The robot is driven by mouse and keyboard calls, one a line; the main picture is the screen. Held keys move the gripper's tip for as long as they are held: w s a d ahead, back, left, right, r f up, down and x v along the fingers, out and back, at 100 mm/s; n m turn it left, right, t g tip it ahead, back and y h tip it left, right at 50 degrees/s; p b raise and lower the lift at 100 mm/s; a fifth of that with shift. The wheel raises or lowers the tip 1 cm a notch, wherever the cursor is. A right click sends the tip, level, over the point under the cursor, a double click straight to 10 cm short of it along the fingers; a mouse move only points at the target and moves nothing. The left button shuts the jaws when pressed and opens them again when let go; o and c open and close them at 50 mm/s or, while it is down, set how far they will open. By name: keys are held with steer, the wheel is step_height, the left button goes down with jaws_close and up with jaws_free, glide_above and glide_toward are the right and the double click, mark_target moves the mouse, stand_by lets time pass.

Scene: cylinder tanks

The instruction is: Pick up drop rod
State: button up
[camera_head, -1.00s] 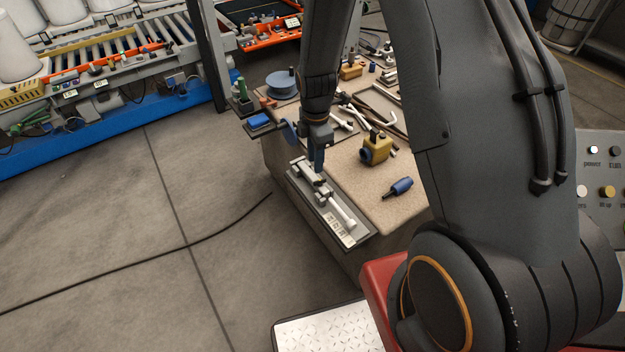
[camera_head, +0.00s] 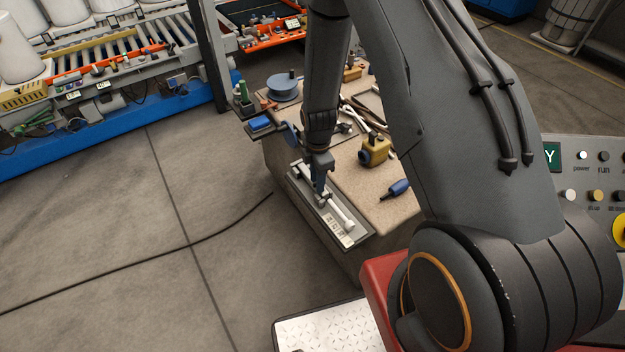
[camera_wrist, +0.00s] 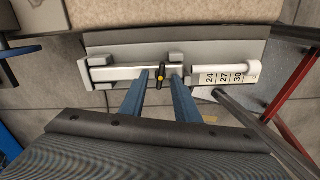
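The drop rod seems to be the pale bar (camera_wrist: 120,73) lying in the grey tray (camera_wrist: 235,43) in the wrist view. It has a crosspiece at its left end and a small black-and-yellow piece (camera_wrist: 161,76) at its middle. My gripper (camera_wrist: 161,73) has two blue fingers that stand apart, with the black-and-yellow piece visible between their tips. I cannot tell whether the fingers touch the bar. In the head view, my gripper (camera_head: 321,186) is over the tray (camera_head: 359,235) and partly hides the pale bar (camera_head: 343,214).
The tray sits along the left edge of a beige-topped bench (camera_head: 375,198). A yellow block (camera_head: 375,151) and a blue-handled tool (camera_head: 398,189) lie on the bench. A blue round stand (camera_head: 283,90) and other tools stand farther back. Open floor lies left.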

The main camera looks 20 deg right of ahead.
jaws_close()
stand_by(1.4)
